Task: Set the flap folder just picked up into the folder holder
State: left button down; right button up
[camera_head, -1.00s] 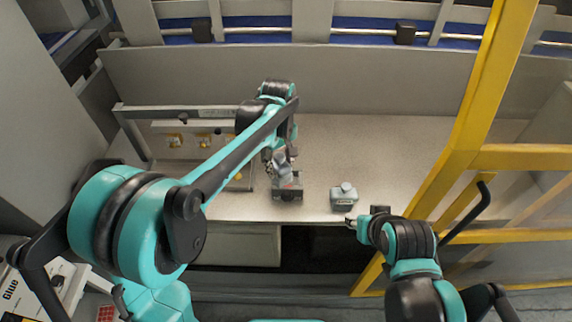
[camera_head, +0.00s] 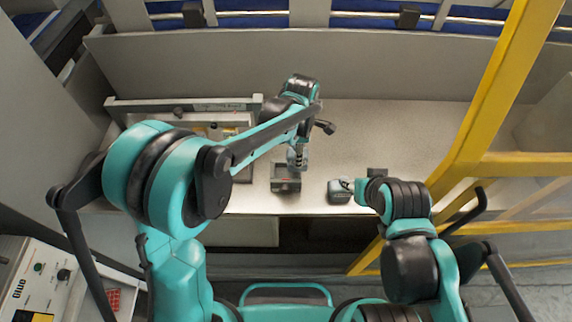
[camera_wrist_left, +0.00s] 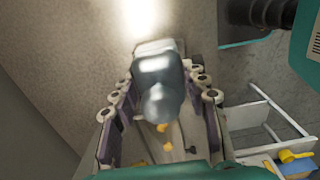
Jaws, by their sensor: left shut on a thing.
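The flap folder (camera_wrist_left: 162,80) is a smooth grey, rounded piece between the fingers of my left gripper in the left wrist view. My left gripper (camera_wrist_left: 158,108) is shut on it. In the head view my left gripper (camera_head: 298,160) is just above and behind a small dark grey box (camera_head: 285,186), which looks like the folder holder, at the table's front. I cannot tell whether the folder touches the box. My right gripper (camera_head: 353,187) is beside a grey block (camera_head: 338,194) to the right; its fingers are too small to read.
A framed panel (camera_head: 185,104) with yellow knobs stands at the table's left, partly hidden by my left arm. A yellow guard frame (camera_head: 478,130) bounds the right side. The table's back right (camera_head: 410,125) is clear. A glue unit (camera_head: 40,285) stands lower left.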

pick_arm(q)
jog(key=a+f, duration=0.2)
jog(key=a, duration=0.1)
jog(key=shift+w+a+f, duration=0.1)
jog(key=shift+a+f, duration=0.1)
jog(key=shift+a, duration=0.1)
jog(key=shift+f+b, duration=0.55)
jog(key=shift+f, duration=1.35)
jog(key=shift+f, duration=0.15)
jog(key=c, duration=0.8)
grip_release()
